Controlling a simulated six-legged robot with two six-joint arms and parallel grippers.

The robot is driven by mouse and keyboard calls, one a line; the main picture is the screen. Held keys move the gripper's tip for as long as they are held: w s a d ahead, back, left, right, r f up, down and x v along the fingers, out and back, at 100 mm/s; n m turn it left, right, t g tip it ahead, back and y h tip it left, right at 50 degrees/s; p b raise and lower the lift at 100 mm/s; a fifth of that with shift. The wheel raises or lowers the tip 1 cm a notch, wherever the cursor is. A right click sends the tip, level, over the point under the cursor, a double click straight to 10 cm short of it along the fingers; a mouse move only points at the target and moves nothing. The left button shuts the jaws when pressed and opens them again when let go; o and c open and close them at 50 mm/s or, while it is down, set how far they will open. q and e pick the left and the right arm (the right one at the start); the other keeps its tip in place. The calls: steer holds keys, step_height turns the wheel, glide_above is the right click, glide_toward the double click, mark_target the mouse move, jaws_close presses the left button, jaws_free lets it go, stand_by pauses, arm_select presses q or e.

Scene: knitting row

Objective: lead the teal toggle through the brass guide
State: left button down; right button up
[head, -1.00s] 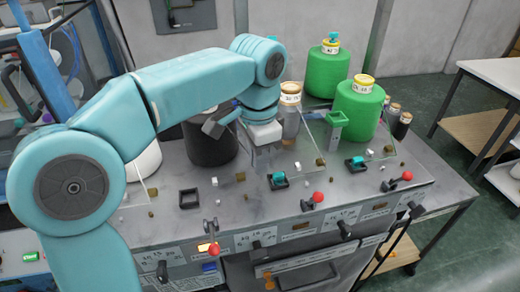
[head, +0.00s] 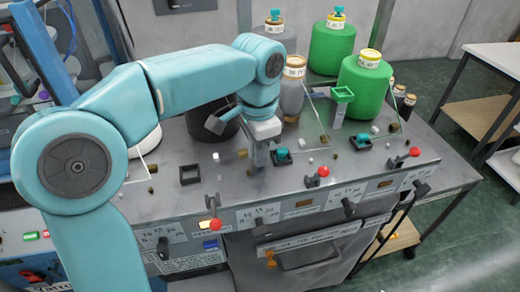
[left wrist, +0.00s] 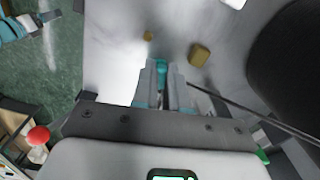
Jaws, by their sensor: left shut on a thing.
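My left gripper (head: 257,163) points down close over the grey bench top. In the left wrist view its fingers (left wrist: 162,85) are shut on a small teal toggle (left wrist: 161,68), which shows between the tips. In the head view the fingers hide the held toggle. A brass block, seemingly the guide (head: 241,153), stands just left of the gripper; a brass block also shows in the left wrist view (left wrist: 200,54), ahead and right of the fingertips, apart from the toggle. Whether the block has an opening cannot be seen. My right gripper is not in view.
Other teal toggles sit in dark holders (head: 283,157) (head: 365,143) to the right. An empty dark frame (head: 190,174) lies left. Red-knobbed levers (head: 323,171) line the front edge. A dark spool (head: 212,119) and green spools (head: 364,88) stand behind.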

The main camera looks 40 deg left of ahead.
mark_target(233, 168)
arm_select(q)
steer(key=shift+s+a, duration=0.3)
steer(key=shift+a, duration=0.25)
steer(key=shift+s+a, duration=0.25)
steer(key=shift+s, duration=0.05)
steer(key=shift+s+a+b, duration=0.2)
steer(key=shift+s+b, duration=0.15)
steer(key=shift+s, duration=0.1)
steer(key=shift+s+a, duration=0.3)
steer(key=shift+a, duration=0.15)
steer(key=shift+s+a, duration=0.25)
steer(key=shift+s, duration=0.35)
steer(key=shift+a+b, duration=0.1)
steer(key=shift+b, duration=0.2)
steer(key=shift+a, duration=0.15)
steer(key=shift+s, duration=0.15)
